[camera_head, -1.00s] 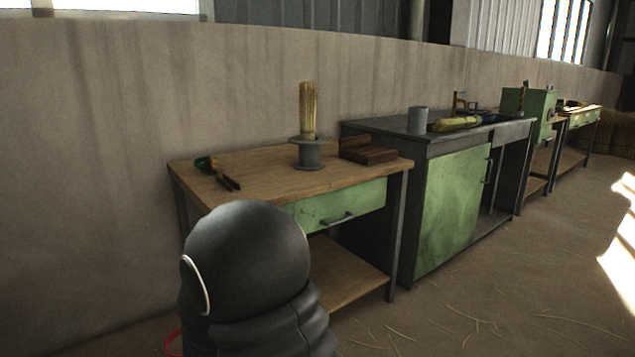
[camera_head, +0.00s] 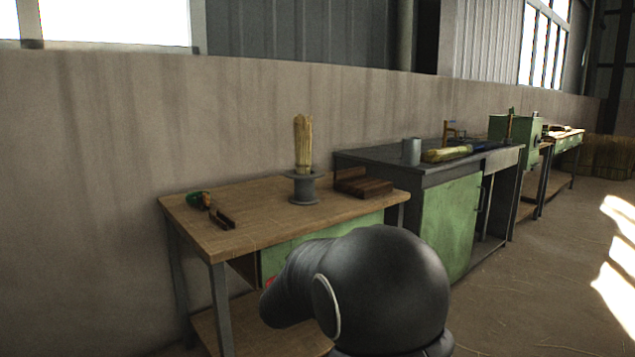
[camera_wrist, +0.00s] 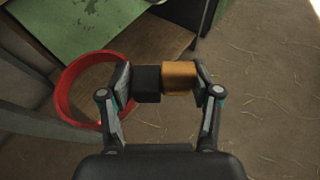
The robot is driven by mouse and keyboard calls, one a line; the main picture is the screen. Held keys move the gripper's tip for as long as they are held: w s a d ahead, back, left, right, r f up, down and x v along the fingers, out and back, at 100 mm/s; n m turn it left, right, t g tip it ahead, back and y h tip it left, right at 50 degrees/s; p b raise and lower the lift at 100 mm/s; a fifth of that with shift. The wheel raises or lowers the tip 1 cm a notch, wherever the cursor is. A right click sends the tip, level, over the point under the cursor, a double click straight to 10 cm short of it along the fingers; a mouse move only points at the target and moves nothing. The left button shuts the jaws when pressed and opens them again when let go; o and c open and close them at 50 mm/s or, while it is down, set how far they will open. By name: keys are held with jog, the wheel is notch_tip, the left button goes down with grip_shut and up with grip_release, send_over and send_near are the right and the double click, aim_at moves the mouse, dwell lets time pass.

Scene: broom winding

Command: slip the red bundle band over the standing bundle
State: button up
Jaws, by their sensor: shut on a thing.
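The standing bundle (camera_head: 303,145), pale straw, is upright in a grey flanged stand (camera_head: 304,189) on the wooden bench. The red bundle band (camera_wrist: 60,98) is a round open ring at the left of the wrist view. My gripper (camera_wrist: 163,82) is shut on a black and orange block (camera_wrist: 181,78), and the ring sits beside this block at its left finger. The join between ring and block is partly hidden by the finger. In the head view only a speck of red (camera_head: 270,282) shows beside my dark arm, in front of the bench and below its top.
The wooden bench (camera_head: 250,215) also bears a green-handled tool (camera_head: 199,200), a small dark block (camera_head: 222,218) and a brown wooden block (camera_head: 362,186). A darker bench (camera_head: 380,152) to the right holds a grey cup (camera_head: 411,151) and a lying straw bundle (camera_head: 446,154).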

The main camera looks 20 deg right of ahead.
jog(key=w+d+r+m+g+h+p, duration=0.15)
jog(key=d+r, duration=0.25)
jog(key=r, duration=0.5)
jog(key=w+d+r+m+g+h+b, duration=0.1)
jog(key=d+r+m, duration=0.15)
jog(key=r, duration=0.75)
jog(key=w+d+r+m+g+h+p, duration=0.1)
jog(key=w+d+r+g+h, duration=0.1)
jog(key=d+r, duration=0.5)
jog(key=s+r+m+g, duration=0.1)
jog(key=s+r, duration=0.3)
jog(key=r, duration=0.3)
jog(key=s+r+m+g, duration=0.1)
jog(key=s+r, duration=0.3)
jog(key=r, duration=0.4)
jog(key=s+d+r+m+g+h+p, duration=0.1)
jog(key=s+r, duration=0.3)
jog(key=r, duration=0.3)
jog(key=shift+r, duration=0.35)
